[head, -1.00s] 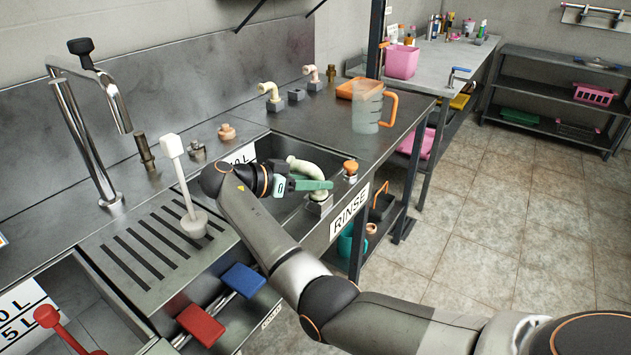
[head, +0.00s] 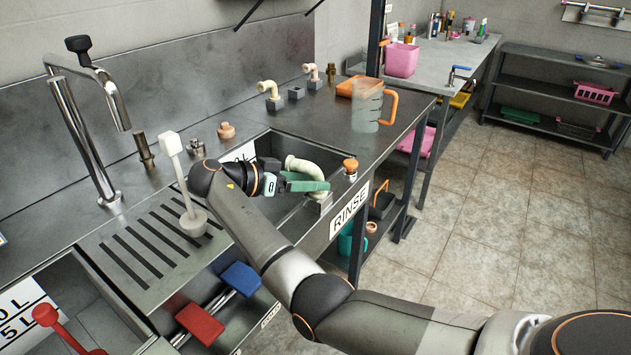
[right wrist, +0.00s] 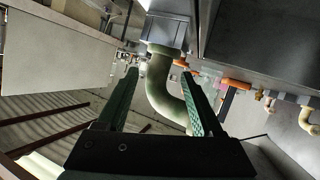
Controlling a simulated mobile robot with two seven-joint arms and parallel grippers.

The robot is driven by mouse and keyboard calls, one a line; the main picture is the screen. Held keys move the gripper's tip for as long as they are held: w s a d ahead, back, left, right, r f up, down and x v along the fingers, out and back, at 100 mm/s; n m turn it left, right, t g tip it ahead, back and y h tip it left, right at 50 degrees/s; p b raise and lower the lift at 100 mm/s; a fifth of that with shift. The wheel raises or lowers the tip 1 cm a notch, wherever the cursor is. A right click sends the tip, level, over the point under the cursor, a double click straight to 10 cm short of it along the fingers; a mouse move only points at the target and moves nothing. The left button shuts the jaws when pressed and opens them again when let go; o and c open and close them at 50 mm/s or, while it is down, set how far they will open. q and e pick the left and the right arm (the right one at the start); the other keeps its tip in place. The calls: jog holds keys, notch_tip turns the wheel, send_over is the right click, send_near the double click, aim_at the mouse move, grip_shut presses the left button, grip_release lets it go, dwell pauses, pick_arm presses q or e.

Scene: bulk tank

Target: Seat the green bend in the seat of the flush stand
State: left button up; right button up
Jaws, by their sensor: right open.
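The green bend (head: 304,166) is a pale green curved pipe at the rinse basin. In the right wrist view the bend (right wrist: 163,88) runs between the fingers, and its far end meets a grey block (right wrist: 168,31), which looks like the seat of the flush stand. I cannot tell how deep the end sits. In the head view the block (head: 324,204) is partly hidden below the gripper. My right gripper (head: 327,186) has green fingers and is open around the bend; the fingers (right wrist: 165,75) stand apart on either side. My left gripper is not in view.
An orange-topped fitting (head: 350,165) stands on the basin's right edge. A clear jug (head: 367,106) with an orange handle is on the counter. A white plunger-like tool (head: 182,180) stands on the drainer left of my wrist.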

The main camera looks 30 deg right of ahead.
jog(key=v, duration=1)
jog(key=shift+a+r+b, duration=0.2)
jog(key=shift+a+b, duration=0.1)
jog(key=shift+a, duration=0.05)
